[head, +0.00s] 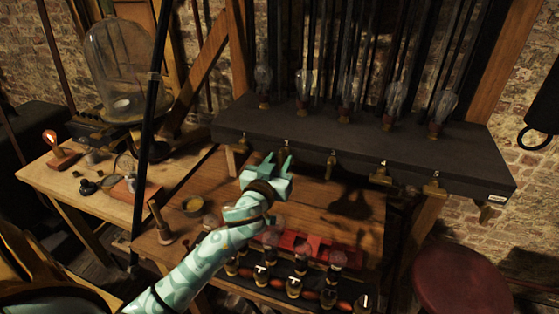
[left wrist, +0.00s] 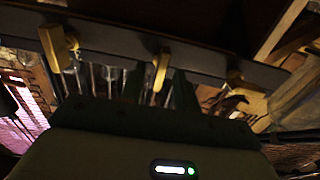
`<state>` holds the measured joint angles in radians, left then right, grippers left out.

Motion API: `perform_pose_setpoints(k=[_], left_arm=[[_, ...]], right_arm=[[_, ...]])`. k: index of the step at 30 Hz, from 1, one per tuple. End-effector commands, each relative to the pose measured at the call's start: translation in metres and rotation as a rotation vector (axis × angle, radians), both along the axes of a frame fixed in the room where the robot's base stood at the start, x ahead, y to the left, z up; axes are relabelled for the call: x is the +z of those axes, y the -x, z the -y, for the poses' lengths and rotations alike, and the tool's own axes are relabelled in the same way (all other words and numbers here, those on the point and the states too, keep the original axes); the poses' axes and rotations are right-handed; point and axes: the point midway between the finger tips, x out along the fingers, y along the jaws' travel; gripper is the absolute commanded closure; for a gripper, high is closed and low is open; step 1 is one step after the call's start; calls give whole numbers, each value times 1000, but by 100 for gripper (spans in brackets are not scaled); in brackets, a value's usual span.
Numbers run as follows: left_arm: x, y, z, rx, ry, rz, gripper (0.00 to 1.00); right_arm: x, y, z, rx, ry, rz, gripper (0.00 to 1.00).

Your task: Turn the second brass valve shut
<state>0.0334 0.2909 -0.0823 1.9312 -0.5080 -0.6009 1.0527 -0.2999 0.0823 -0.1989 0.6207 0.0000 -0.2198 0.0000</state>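A row of small brass valves hangs along the front edge of the dark shelf (head: 350,151). The second valve from the left (head: 288,143) is just beyond my left gripper (head: 276,162). My left gripper is open, its two pale green fingers pointing up toward the shelf edge. In the left wrist view, a brass valve (left wrist: 161,70) shows between the two dark fingers (left wrist: 158,88); I cannot tell if they touch it. Other valves show there to its left (left wrist: 58,46) and right (left wrist: 235,77). My right gripper is not in view.
A side table with a glass dome (head: 118,65) is at left; a red stool (head: 460,285) is at right.

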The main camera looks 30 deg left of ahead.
Motion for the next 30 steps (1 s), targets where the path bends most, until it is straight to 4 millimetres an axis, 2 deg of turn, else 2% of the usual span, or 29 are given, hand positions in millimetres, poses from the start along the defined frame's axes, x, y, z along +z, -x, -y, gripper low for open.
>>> perform_pose_setpoints(k=[3,11,15,24,30], left_arm=[[0,-7,-2,1,-1,0,68],[0,-8,-2,1,0,0,68],[0,-8,-2,0,0,0,100],[0,-7,-2,0,-11,-4,100],[1,-7,-1,0,-79,-20,100]], right_arm=[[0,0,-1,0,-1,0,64],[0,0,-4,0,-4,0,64],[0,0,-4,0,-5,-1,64],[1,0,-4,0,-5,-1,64],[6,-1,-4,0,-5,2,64]])
